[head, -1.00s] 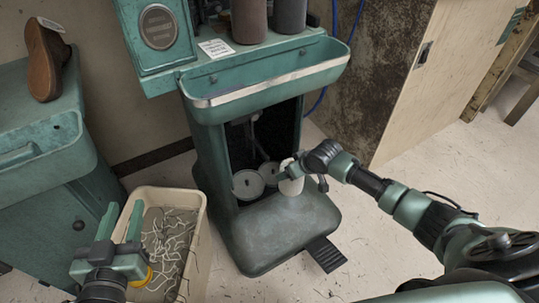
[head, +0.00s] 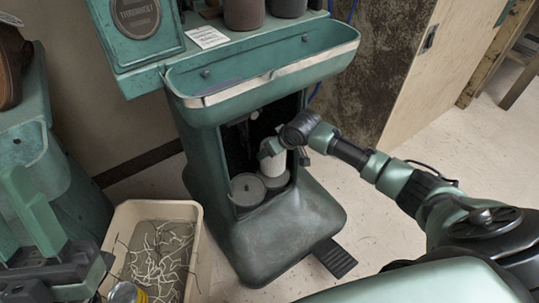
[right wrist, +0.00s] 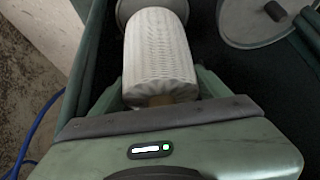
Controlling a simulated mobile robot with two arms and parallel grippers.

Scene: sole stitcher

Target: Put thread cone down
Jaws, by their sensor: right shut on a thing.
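The white thread cone (head: 273,165) is inside the open lower cabinet of the green machine. My right gripper (head: 271,149) is shut on its near end. The cone's far end lines up with a round grey plate (head: 276,183); I cannot tell whether they touch. In the right wrist view the cone (right wrist: 159,52) shows its ribbed thread, with the plate (right wrist: 126,10) behind its far end. A second round plate (head: 247,190) beside it is bare. My left gripper (head: 32,208) is open and empty at the lower left.
A beige bin (head: 203,245) of thread scraps stands on the floor at left. The machine's tray (head: 265,72) overhangs the cabinet opening. The cabinet's side walls are close to my right gripper. A black pedal (head: 335,258) sticks out at the base.

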